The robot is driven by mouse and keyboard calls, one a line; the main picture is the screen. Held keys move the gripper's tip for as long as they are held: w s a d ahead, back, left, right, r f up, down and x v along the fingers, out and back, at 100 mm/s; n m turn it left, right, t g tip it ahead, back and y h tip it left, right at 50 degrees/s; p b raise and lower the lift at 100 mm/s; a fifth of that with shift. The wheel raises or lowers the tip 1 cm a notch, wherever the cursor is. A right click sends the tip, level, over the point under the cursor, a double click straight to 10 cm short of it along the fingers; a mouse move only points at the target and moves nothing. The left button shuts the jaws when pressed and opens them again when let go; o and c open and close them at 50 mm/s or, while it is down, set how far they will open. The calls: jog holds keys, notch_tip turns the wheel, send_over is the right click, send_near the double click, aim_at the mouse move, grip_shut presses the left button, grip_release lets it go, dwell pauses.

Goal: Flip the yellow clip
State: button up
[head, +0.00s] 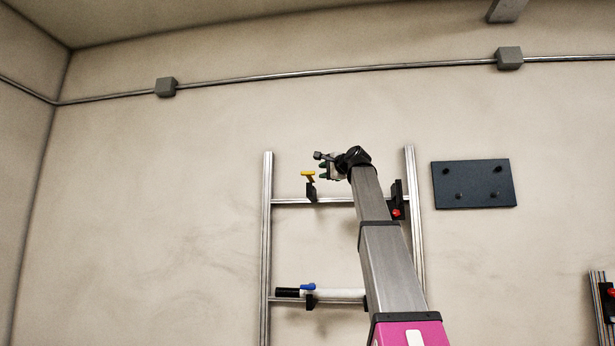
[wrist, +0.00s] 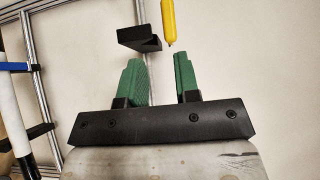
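The yellow clip (head: 308,174) sits on a black bracket (head: 311,191) on the upper rung of the metal frame, standing up from it with a flat top in the head view. In the wrist view the yellow clip (wrist: 169,22) hangs into the top of the picture, narrow and pointed, its upper end cut off. My gripper (head: 325,165) is just right of the clip in the head view. In the wrist view my gripper (wrist: 160,75) has its two green fingers apart with nothing between them, and the clip's tip shows beyond them, near the right finger.
The ladder-like metal frame (head: 267,230) stands against the wall. A white tube (head: 335,293) with a black end and a blue clip (head: 308,287) lies along the lower rung. A black bracket with a red part (head: 397,211) is at right. A dark panel (head: 474,184) hangs further right.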

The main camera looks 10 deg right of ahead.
aim_at(310, 173)
jog(key=x, duration=0.3)
jog(key=r+x, duration=0.1)
jog(key=x, duration=0.6)
jog(key=shift+w+a+r, duration=0.2)
jog(key=shift+w+r, duration=0.05)
grip_shut()
